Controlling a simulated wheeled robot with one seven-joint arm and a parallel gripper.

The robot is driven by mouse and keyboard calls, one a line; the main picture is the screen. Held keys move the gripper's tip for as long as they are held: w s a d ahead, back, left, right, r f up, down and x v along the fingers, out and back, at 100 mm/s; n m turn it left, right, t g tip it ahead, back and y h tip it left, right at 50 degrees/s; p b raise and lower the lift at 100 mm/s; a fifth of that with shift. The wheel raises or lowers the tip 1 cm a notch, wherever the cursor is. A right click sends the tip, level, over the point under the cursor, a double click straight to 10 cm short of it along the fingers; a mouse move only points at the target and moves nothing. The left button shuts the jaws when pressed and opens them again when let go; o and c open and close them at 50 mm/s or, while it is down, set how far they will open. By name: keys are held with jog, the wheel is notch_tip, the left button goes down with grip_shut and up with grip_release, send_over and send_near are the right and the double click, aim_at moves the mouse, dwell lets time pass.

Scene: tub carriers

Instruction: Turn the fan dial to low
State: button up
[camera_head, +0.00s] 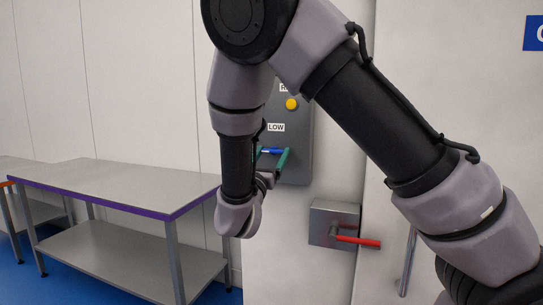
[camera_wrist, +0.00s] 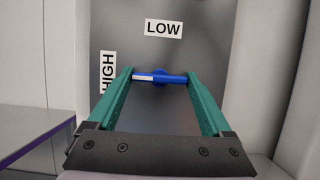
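The fan dial is a blue bar handle (camera_wrist: 160,77) on a grey panel. It lies level, with a white mark on its left half, the side of the sideways HIGH label (camera_wrist: 107,73). The LOW label (camera_wrist: 163,28) is above the dial. In the head view the dial (camera_head: 271,151) shows below the LOW label (camera_head: 276,127). My gripper (camera_wrist: 161,76) has its green fingers wide apart, one at each end of the bar. Whether the tips touch the bar ends is not clear. In the head view the gripper (camera_head: 271,157) is at the panel, partly hidden by my arm.
A yellow button (camera_head: 291,104) is on the grey panel (camera_head: 299,150), above the dial. A red lever (camera_head: 357,241) on a metal box sticks out below right. A vertical door handle (camera_head: 408,262) is further right. A metal table (camera_head: 130,185) with a purple edge stands left.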

jog(key=shift+m, duration=0.5)
jog(key=m+h, duration=0.1)
jog(key=m, duration=0.1)
jog(key=m+g+h, duration=0.1)
jog(key=m+h, duration=0.1)
jog(key=m, duration=0.1)
jog(key=shift+a+g, duration=0.15)
jog(key=shift+g, duration=0.15)
jog(key=m+g+h, duration=0.1)
jog(key=m, duration=0.2)
jog(key=m+g, duration=0.1)
jog(key=m, duration=0.2)
jog(key=shift+a+m+h, duration=0.1)
jog(key=shift+m+h, duration=0.2)
jog(key=shift+h, duration=0.1)
jog(key=m+g, duration=0.1)
jog(key=m, duration=0.1)
jog(key=m+g, duration=0.1)
jog(key=m, duration=0.2)
jog(key=shift+r+g, duration=0.15)
jog(key=shift+g, duration=0.15)
jog(key=shift+r+m+g, duration=0.1)
jog(key=shift+m+g, duration=0.6)
jog(key=shift+m, duration=1.7)
